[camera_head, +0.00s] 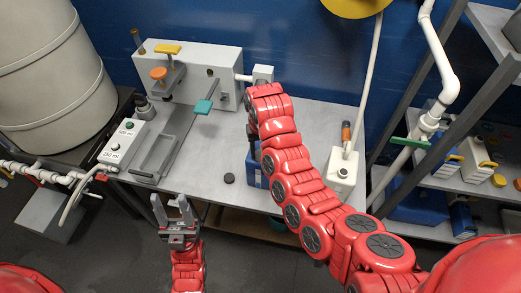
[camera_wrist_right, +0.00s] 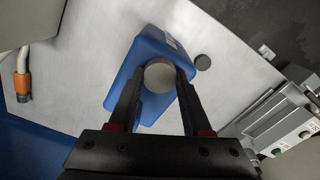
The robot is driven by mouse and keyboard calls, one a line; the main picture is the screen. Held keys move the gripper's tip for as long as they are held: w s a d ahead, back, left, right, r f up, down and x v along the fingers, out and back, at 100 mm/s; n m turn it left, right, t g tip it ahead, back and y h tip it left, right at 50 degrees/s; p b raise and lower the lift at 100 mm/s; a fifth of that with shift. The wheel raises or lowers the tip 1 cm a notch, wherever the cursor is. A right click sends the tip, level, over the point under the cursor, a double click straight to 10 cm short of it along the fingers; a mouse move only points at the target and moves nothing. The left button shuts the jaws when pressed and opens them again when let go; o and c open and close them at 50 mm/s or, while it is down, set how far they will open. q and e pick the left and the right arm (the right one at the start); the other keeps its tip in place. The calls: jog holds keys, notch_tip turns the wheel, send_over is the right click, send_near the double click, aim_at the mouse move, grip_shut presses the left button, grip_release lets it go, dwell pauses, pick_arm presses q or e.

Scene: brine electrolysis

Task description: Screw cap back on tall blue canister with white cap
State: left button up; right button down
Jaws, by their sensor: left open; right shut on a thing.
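The blue canister (camera_head: 252,171) stands on the grey table, mostly hidden behind my right arm. In the right wrist view the canister (camera_wrist_right: 150,52) shows from above with a white label on its side. A round pale cap (camera_wrist_right: 159,75) lies between the fingertips of my right gripper (camera_wrist_right: 159,72), which is shut on it over the canister's top. I cannot tell whether the cap touches the neck or is threaded. In the head view the right gripper is hidden by the arm. My left gripper (camera_head: 172,203) is open and empty in front of the table.
A small dark disc (camera_head: 229,178) lies on the table beside the canister. A white container with an orange-brown top (camera_head: 343,170) stands to the right. A grey apparatus (camera_head: 200,75) and a switch box (camera_head: 123,143) are at left. Shelves (camera_head: 487,165) stand at right.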

jog(key=shift+m, duration=0.9)
jog(key=shift+m, duration=1)
jog(key=m, duration=0.3)
jog(key=shift+m, duration=0.3)
jog(key=m, duration=0.4)
jog(key=shift+m+p, duration=0.3)
jog(key=shift+p, duration=0.05)
jog(key=shift+m, duration=0.6)
